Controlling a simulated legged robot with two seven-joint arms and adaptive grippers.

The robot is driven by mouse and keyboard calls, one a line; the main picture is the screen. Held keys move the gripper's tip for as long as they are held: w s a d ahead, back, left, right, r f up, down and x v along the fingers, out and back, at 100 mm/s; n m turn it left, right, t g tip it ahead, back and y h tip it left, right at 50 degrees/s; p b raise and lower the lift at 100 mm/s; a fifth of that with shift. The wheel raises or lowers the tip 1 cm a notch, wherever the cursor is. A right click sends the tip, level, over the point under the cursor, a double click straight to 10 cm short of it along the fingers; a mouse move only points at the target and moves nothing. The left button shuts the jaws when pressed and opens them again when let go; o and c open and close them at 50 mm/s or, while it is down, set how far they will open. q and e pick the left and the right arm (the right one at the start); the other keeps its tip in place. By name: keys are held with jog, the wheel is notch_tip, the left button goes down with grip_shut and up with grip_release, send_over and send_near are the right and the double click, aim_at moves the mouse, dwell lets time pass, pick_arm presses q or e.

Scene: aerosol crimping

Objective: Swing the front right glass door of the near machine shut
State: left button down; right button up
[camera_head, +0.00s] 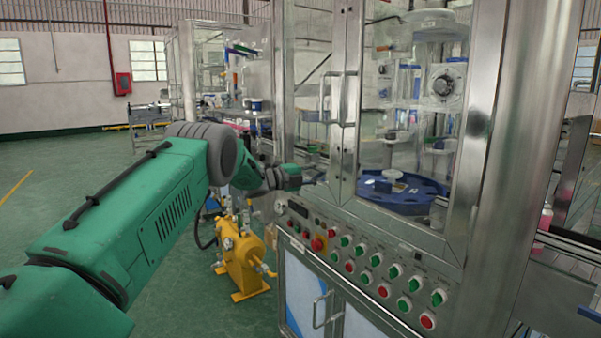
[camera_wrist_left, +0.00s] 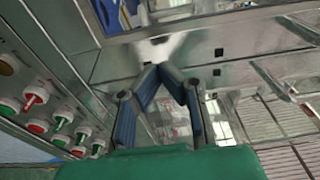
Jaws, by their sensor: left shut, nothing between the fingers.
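The near machine's front right glass door (camera_head: 408,140) is a clear pane in a steel frame. Whether a small gap remains at its edge I cannot tell. A vertical bar handle (camera_head: 325,97) is by the steel frames where the two front doors meet. My left gripper (camera_head: 316,180) is at the lower end of these frames, just above the control panel. In the left wrist view its blue-padded fingers (camera_wrist_left: 161,68) meet at the tips with nothing between them, close to a bright steel edge. Contact is not clear. My right gripper is not in view.
Below the doors is a sloped panel with several red and green buttons (camera_head: 364,276). A blue round turntable (camera_head: 402,192) is behind the glass. A thick steel post (camera_head: 515,150) stands at right. A yellow pump (camera_head: 243,262) is on the floor below my left arm.

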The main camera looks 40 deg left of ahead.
pick_arm(q)
jog(key=a, duration=0.6)
jog(key=shift+s+a+r+b, duration=0.15)
jog(key=shift+r+b, duration=0.1)
jog(key=shift+b, duration=0.1)
